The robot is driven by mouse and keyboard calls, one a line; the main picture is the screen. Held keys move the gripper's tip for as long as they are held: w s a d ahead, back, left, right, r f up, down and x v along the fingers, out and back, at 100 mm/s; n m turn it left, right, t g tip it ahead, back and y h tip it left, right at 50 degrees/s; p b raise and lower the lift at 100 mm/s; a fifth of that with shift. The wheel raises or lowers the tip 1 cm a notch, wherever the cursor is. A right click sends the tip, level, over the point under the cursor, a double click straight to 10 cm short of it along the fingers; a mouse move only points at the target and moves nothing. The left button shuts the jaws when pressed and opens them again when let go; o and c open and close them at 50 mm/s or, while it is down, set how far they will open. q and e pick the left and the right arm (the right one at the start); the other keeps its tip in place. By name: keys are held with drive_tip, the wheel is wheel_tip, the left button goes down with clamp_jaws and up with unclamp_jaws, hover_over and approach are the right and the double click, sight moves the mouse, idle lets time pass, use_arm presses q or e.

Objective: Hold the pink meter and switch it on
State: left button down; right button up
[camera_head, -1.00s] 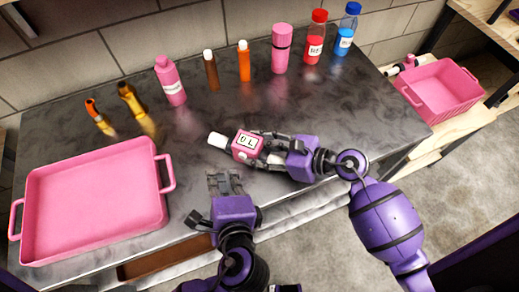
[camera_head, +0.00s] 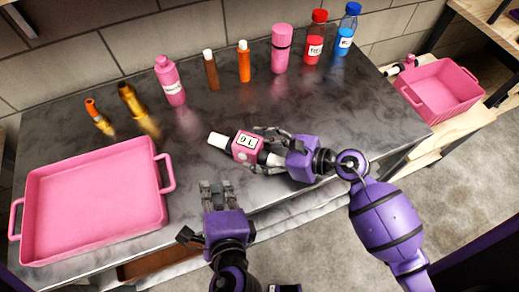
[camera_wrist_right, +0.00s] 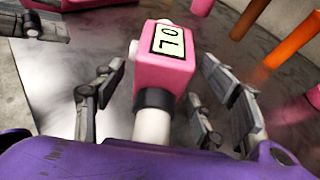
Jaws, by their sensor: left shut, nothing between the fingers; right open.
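The pink meter (camera_head: 246,147) lies on the dark worktop near its front edge, with white ends and a pale display; it also shows in the right wrist view (camera_wrist_right: 167,55). My right gripper (camera_head: 262,150) is open, with its fingers on either side of the meter. In the right wrist view, gaps show between the fingers and the meter's white end (camera_wrist_right: 153,125). My left gripper (camera_head: 213,188) is shut and empty, just in front of and left of the meter, apart from it. Its fingers show at the upper left of the right wrist view (camera_wrist_right: 35,25).
A pink tray (camera_head: 92,205) fills the worktop's front left. Along the back stand a pink bottle (camera_head: 171,82), brown and orange tubes, a pink cup (camera_head: 281,48), red and blue bottles, and two orange-yellow fittings. A pink crate (camera_head: 440,92) is at right.

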drive_tip(key=v, duration=1.2)
drive_tip(key=shift+s, duration=0.1)
